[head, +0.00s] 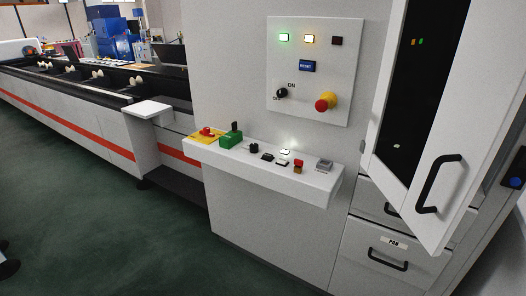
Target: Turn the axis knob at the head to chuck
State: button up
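A small white console shelf (328,190) juts from the grey machine cabinet in the middle of the head view. On it, a black knob (253,147) stands between a green block with a dark upright piece (231,137) and a flat black control (267,157). I cannot read a label or the pointer direction on this knob, so I cannot tell whether it is the axis knob. My gripper is not in view.
The console also bears a red button on yellow (206,132), a red-topped switch (298,165) and a grey box (324,165). The upright panel (338,62) has a red emergency button (325,102). A cabinet door (440,190) hangs at right. Green floor (110,230) is clear in front.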

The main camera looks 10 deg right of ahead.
aim_at(254, 147)
jog(key=i+j+u, duration=0.2)
jog(key=i+u, duration=0.2)
jog(key=i, duration=0.4)
jog(key=i+u, duration=0.4)
jog(key=i, duration=0.4)
